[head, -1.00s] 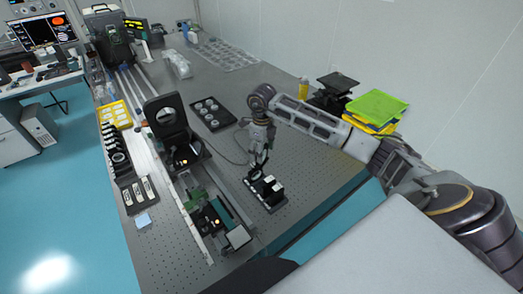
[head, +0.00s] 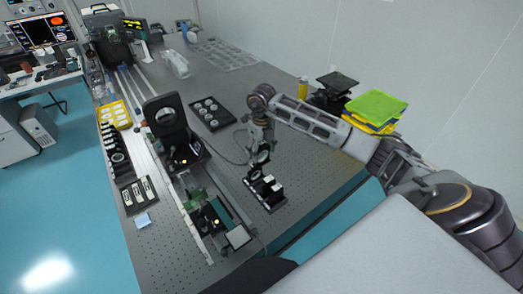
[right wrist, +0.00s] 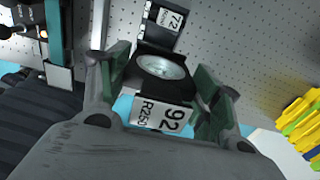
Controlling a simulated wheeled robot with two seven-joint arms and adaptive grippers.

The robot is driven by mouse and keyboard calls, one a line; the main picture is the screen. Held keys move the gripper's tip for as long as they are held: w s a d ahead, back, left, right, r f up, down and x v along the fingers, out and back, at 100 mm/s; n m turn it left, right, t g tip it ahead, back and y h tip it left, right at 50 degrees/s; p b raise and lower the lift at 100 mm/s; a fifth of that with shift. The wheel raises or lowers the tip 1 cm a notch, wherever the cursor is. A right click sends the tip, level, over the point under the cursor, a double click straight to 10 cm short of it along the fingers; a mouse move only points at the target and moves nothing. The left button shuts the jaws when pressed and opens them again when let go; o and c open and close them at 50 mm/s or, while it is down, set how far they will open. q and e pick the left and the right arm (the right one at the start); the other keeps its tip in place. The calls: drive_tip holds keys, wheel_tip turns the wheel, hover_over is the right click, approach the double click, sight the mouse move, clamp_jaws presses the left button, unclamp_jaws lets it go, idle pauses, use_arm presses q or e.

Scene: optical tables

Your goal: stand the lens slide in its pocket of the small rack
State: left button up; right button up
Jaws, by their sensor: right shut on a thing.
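My right gripper (head: 260,158) points down at the far end of the small rack (head: 272,205). It is shut on the lens slide (head: 262,155), a dark frame with a round clear lens. In the right wrist view the lens slide (right wrist: 162,67) shows between the two green-grey fingers of the gripper (right wrist: 160,88). I cannot tell whether the slide's lower edge is inside a pocket or just above the rack. My left gripper is not in view.
A black tray of round optics (head: 210,113) lies behind the rack on the perforated table (head: 310,175). A rail with a large dark mount (head: 168,120) runs along the left. Green and yellow bins (head: 376,106) stand at the right. Bare table lies right of the rack.

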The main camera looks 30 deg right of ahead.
sight(262, 162)
drive_tip(key=shift+f, duration=0.25)
drive_tip(key=shift+f, duration=2.15)
drive_tip(key=shift+f+b, duration=3.5)
drive_tip(key=shift+f, duration=2.3)
drive_tip(key=shift+f, duration=0.25)
drive_tip(key=o, duration=1.2)
drive_tip(key=shift+r, duration=0.15)
drive_tip(key=shift+r+p, duration=1.9)
drive_tip(key=shift+r, duration=1.45)
